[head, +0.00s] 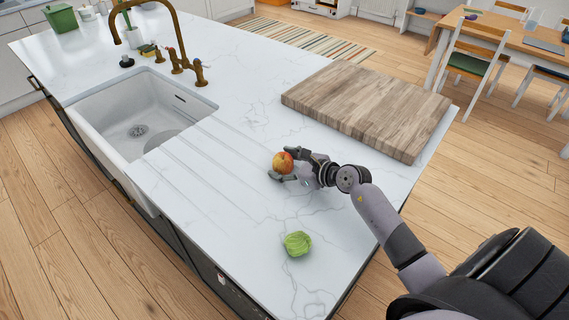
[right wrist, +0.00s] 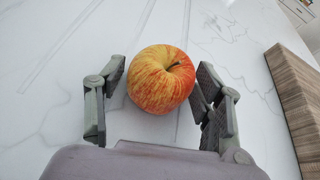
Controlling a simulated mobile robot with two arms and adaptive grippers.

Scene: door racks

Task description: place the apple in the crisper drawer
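A red and yellow apple (head: 282,162) sits on the white marble counter, right of the sink's drain grooves. My right gripper (head: 284,165) is at the apple, with its fingers on either side of it. In the right wrist view the apple (right wrist: 161,79) lies between the open fingers of the right gripper (right wrist: 160,82). A gap shows between the apple and the left finger; the right finger is very close to it, and I cannot tell if it touches. The crisper drawer is not in view. My left gripper is not in view.
A green cabbage (head: 297,243) lies on the counter nearer the front edge. A thick wooden board (head: 367,105) lies beyond the right gripper. A white sink (head: 140,125) with a brass tap (head: 178,45) is at the left. The counter around the apple is otherwise clear.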

